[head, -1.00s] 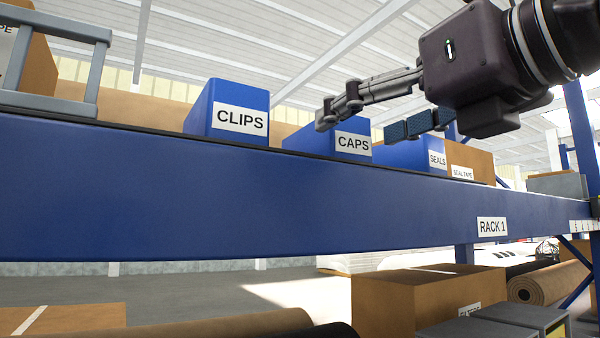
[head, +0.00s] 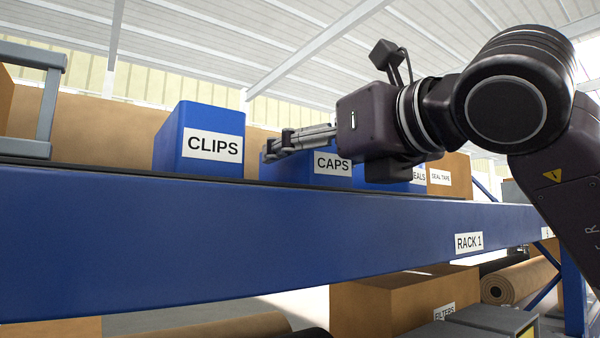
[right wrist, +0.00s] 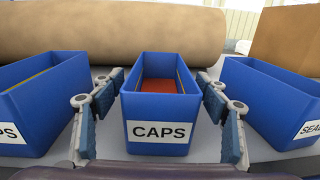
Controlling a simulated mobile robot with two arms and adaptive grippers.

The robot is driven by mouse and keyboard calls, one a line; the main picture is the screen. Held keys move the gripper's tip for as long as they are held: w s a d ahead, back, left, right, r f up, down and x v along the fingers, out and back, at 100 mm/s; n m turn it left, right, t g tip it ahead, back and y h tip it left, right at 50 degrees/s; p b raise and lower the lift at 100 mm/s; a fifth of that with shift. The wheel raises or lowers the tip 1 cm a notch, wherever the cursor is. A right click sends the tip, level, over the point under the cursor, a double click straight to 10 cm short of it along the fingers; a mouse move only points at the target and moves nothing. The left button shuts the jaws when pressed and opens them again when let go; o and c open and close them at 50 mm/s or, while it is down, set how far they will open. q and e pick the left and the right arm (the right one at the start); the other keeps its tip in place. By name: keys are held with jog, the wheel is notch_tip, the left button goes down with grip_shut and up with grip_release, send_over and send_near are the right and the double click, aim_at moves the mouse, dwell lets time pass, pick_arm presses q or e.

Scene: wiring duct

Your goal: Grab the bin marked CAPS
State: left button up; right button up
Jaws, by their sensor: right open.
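The blue bin marked CAPS (head: 330,172) stands on the rack shelf between the CLIPS bin and the SEALS bin. In the right wrist view the CAPS bin (right wrist: 159,130) is centred, with something orange-red inside. My right gripper (right wrist: 162,108) is open, with one finger on each side of the CAPS bin and a small gap showing at each side. In the head view my right gripper (head: 280,145) reaches over from the right and covers the top of the CAPS bin. My left gripper is not in view.
The CLIPS bin (head: 190,155) stands to the left and the SEALS bin (right wrist: 275,105) to the right, each close to a finger. A cardboard box marked SEAL TAPE (head: 450,170) is farther right. A brown roll (right wrist: 110,30) lies behind the bins. The blue rack beam (head: 200,230) runs in front.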

jog(key=shift+d, duration=0.1)
jog(key=c, duration=1.4)
jog(key=shift+o, duration=0.2)
jog(key=shift+r, duration=0.1)
